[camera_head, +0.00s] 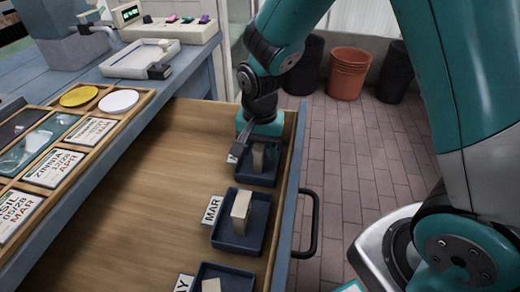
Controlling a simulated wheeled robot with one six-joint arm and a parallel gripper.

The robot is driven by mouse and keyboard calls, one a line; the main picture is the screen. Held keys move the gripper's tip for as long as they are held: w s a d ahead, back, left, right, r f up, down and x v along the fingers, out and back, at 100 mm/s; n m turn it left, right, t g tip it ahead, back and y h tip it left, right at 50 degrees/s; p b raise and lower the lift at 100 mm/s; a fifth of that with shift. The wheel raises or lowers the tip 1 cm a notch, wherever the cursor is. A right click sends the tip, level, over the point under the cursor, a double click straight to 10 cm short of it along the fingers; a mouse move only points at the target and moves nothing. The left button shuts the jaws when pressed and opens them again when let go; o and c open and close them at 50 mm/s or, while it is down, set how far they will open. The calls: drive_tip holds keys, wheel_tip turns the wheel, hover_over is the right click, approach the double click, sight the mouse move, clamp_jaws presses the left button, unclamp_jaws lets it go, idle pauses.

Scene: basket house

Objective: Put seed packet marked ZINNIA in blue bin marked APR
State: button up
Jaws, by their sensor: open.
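A dark blue bin (257,180) stands at the far right of the open drawer, with a tan packet (259,158) upright in it. Its label is mostly hidden by my gripper, so I cannot read the month. My gripper (247,151) is open, pointing down at this bin, close to the packet's top; I cannot tell whether they touch. No lettering shows on the packet. A white card marked ZINNIA, APR (54,166) lies in a wooden compartment tray at left.
A blue bin marked MAR (238,244) holds another tan packet (241,211). A nearer bin, label partly cut, ends in AY (222,277). The drawer (130,235) has bare floor to the left. Its handle (311,225) juts right. Pots (348,73) stand behind.

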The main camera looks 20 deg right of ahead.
wheel_tip(320, 180, up, 11)
drive_tip(key=shift+f+p, duration=0.1)
drive_tip(key=shift+p, duration=1.15)
drive_tip(key=s+a+r+n+y, duration=0.2)
drive_tip(key=s+r+n, duration=0.2)
drive_tip(key=s+n, duration=0.3)
drive_tip(key=s+a+r+n+y, duration=0.2)
drive_tip(key=s+r+n, duration=0.3)
drive_tip(key=s, duration=0.6)
drive_tip(key=shift+s+a+r+n, duration=0.15)
drive_tip(key=shift+s+a+n, duration=0.15)
drive_tip(key=shift+n, duration=0.9)
